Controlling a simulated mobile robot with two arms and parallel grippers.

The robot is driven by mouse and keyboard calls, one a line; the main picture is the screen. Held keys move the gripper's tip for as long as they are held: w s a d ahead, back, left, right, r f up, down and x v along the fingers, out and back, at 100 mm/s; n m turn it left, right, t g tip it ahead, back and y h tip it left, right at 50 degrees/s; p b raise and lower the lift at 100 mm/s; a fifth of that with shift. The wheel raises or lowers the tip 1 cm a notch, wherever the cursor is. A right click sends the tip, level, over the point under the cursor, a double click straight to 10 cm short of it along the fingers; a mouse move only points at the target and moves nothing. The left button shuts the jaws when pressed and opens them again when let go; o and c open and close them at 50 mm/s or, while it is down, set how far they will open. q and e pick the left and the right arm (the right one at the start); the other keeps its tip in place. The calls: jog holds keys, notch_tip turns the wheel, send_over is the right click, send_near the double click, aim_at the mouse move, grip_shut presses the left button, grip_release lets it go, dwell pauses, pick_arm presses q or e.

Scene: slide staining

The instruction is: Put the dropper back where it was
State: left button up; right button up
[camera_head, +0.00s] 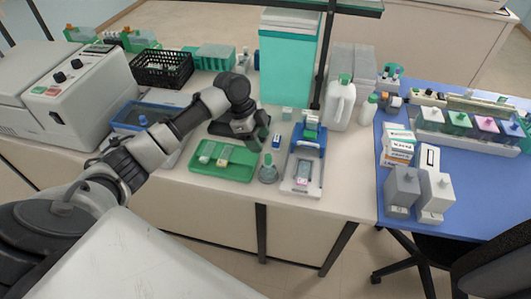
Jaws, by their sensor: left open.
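My left gripper (257,134) is open above the bench, just behind the right end of the green tray. A small grey-green round holder (268,174) stands in front of the gripper, at the tray's right side. A slim upright piece rises from it that looks like the dropper (268,160), though it is too small to be sure. The gripper looks apart from it, with nothing clearly between its fingers. My right gripper is out of view.
The green tray (207,178) holds small pale pieces. A small blue item (276,141) and a blue-and-white slide device (304,170) stand to the right. A teal bin (287,68) and white jug (341,105) are behind. The bench's front edge is close.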

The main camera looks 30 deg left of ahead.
pick_arm(q)
jog(key=v, duration=0.5)
jog(key=shift+r+b, duration=0.1)
jog(key=shift+b, duration=0.25)
